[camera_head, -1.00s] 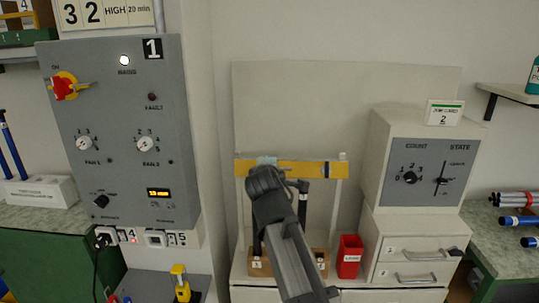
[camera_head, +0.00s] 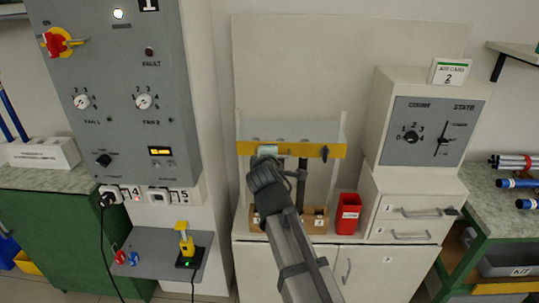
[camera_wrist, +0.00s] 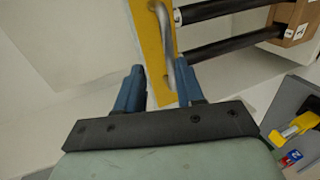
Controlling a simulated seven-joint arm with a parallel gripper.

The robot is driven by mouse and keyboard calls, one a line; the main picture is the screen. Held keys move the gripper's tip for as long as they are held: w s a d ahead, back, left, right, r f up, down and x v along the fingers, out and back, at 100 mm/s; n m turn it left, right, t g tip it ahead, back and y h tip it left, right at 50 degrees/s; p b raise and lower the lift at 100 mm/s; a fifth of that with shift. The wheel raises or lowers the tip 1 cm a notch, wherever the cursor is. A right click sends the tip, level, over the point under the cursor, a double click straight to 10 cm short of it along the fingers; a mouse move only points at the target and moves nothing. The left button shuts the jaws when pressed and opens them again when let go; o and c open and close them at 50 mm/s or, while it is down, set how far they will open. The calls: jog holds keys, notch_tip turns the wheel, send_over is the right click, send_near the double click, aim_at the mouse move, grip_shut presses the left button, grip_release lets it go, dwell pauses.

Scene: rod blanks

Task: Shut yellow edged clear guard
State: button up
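The clear guard (camera_head: 300,131) with its yellow edge (camera_head: 320,151) stands over the rod fixture in the head view. The edge is raised well above the wooden block (camera_head: 316,216), and the panel slopes back from it. My gripper (camera_head: 267,151) is at the left part of the edge. In the wrist view, the yellow edge (camera_wrist: 148,45) and its grey handle (camera_wrist: 164,22) lie just ahead of my gripper (camera_wrist: 160,72). The blue fingers are apart, with the edge and handle's near end between them. Contact cannot be told. My arm hides part of the fixture.
A red bin (camera_head: 347,213) and a white drawer cabinet (camera_head: 407,210) stand right of the fixture. A grey control panel (camera_head: 118,100) is at left, above a small shelf with a yellow-handled device (camera_head: 186,243). Dark rods (camera_wrist: 225,42) rise from the block.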

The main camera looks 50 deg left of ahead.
jog(key=v, duration=1.4)
dwell(0.6)
